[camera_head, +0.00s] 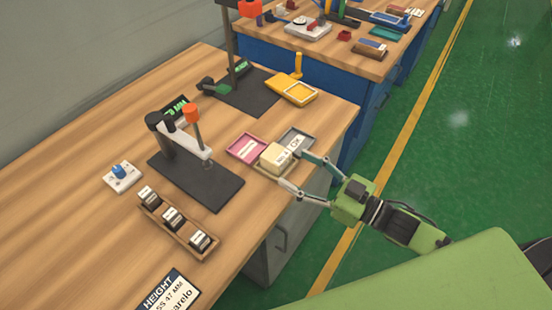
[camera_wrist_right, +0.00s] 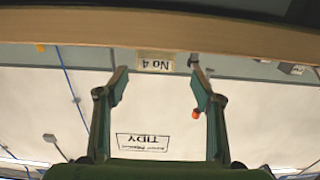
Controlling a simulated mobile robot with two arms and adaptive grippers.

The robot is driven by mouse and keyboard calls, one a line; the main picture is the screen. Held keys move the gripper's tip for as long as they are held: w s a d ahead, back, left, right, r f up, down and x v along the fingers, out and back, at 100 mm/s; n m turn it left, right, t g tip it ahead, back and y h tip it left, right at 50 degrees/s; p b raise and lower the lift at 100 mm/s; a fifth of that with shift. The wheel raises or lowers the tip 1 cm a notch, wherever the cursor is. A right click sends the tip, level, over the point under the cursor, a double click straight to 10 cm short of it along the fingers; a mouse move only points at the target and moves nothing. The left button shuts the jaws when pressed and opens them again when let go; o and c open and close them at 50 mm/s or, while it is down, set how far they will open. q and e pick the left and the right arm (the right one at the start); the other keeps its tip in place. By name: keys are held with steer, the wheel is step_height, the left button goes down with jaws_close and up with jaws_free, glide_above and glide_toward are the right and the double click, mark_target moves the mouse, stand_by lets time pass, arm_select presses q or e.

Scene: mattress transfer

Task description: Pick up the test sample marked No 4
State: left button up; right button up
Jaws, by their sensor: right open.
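A cream block, the test sample (camera_head: 274,156), sits in a small tan tray near the front edge of the wooden table. Its side label reads No 4, upside down, in the right wrist view (camera_wrist_right: 155,65). My right gripper (camera_head: 295,169) reaches in from the right, with its fingers spread and their tips close to the block. In the right wrist view the open fingers (camera_wrist_right: 159,78) stand either side of the label with gaps. Contact is not visible. My left gripper is not in view.
A pink tray (camera_head: 241,149) and a grey tray (camera_head: 299,134) flank the block. A gauge stand on a black base (camera_head: 220,188) stands to the left. A wooden rack (camera_head: 182,229) holds dark labelled blocks. A yellow tray (camera_head: 303,95) lies behind. Green floor (camera_head: 440,145) is clear at right.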

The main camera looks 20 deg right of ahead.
mark_target(266, 150)
steer(key=shift+x, duration=1.2)
steer(key=x, duration=0.4)
steer(key=shift+w+d+p, duration=0.2)
steer(key=shift+w+p, duration=0.15)
steer(key=shift+w+a, duration=0.3)
steer(key=c, duration=1.2)
